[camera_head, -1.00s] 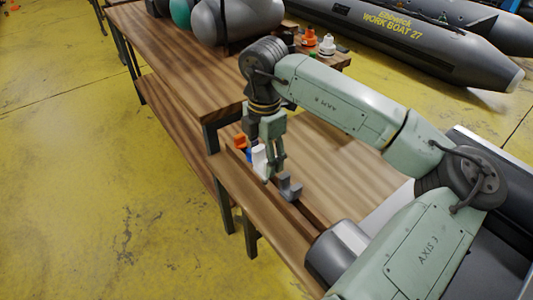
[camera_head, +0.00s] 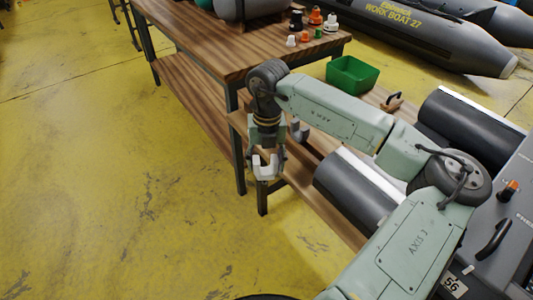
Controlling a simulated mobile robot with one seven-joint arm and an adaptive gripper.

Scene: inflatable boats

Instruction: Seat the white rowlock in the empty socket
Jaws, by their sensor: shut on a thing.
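My gripper (camera_head: 267,154) points down in front of the workbench's near edge and is shut on the white rowlock. The white rowlock (camera_head: 265,169) shows as a pale U shape at the fingertips, with yellow floor behind it in the picture. A grey rowlock (camera_head: 298,131) stands just right of my gripper by the lower wooden surface (camera_head: 319,142). My arm and gripper hide part of that surface. I cannot make out the empty socket.
The upper wooden table (camera_head: 215,48) holds several small orange, white, black and green fittings (camera_head: 315,18). A green bin (camera_head: 352,74) stands behind my arm. Dark grey tubes (camera_head: 355,190) lie right of my gripper. The yellow floor (camera_head: 120,180) at left is clear.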

